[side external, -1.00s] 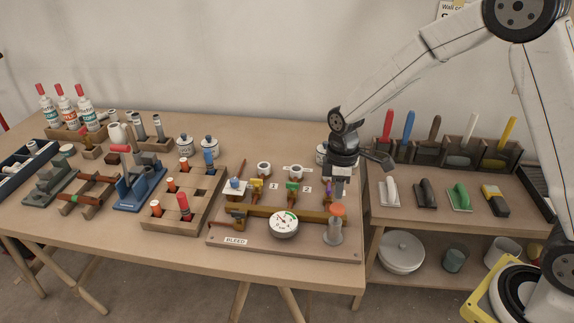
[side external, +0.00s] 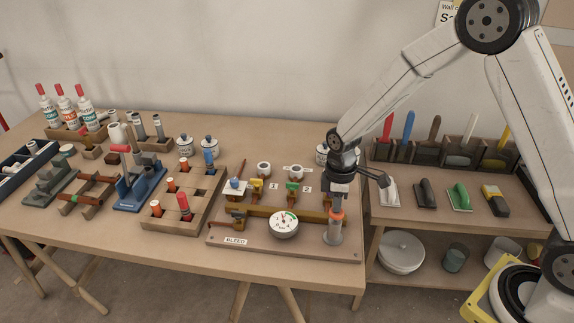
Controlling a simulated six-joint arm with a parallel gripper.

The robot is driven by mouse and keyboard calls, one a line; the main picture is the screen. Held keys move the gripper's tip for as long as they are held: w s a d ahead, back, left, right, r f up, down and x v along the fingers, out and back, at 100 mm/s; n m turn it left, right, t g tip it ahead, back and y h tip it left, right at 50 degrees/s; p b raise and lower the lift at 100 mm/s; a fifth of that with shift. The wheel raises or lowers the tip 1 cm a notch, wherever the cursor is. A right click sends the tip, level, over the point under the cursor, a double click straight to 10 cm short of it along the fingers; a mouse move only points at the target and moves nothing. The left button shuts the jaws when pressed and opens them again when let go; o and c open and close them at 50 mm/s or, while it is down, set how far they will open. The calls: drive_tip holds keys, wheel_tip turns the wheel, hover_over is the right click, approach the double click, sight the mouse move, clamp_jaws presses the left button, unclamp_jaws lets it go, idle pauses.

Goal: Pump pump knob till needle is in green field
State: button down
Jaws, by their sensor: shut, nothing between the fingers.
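The orange pump knob (side external: 337,217) tops a clear-grey pump cylinder (side external: 333,236) at the right end of the brown board (side external: 262,251). My gripper (side external: 338,208) is shut, points straight down and is on top of the knob, seemingly touching it. Its fingertips partly hide the knob's top. The round white gauge (side external: 284,225) stands left of the pump, with a green field near its top. The needle is too small to read surely against that field.
Coloured valves (side external: 293,189) and a brass pipe (side external: 265,211) lie left of the pump. Trowels (side external: 459,197) sit on the right-hand bench.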

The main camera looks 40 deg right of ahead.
drive_tip(key=shift+f, duration=0.8)
drive_tip(key=shift+r, duration=0.1)
wheel_tip(320, 180, up, 14)
drive_tip(key=shift+w, duration=0.4)
drive_tip(key=shift+d+r, duration=0.1)
idle(0.7)
wheel_tip(320, 180, up, 3)
drive_tip(key=shift+f, duration=0.1)
drive_tip(key=shift+f, duration=0.15)
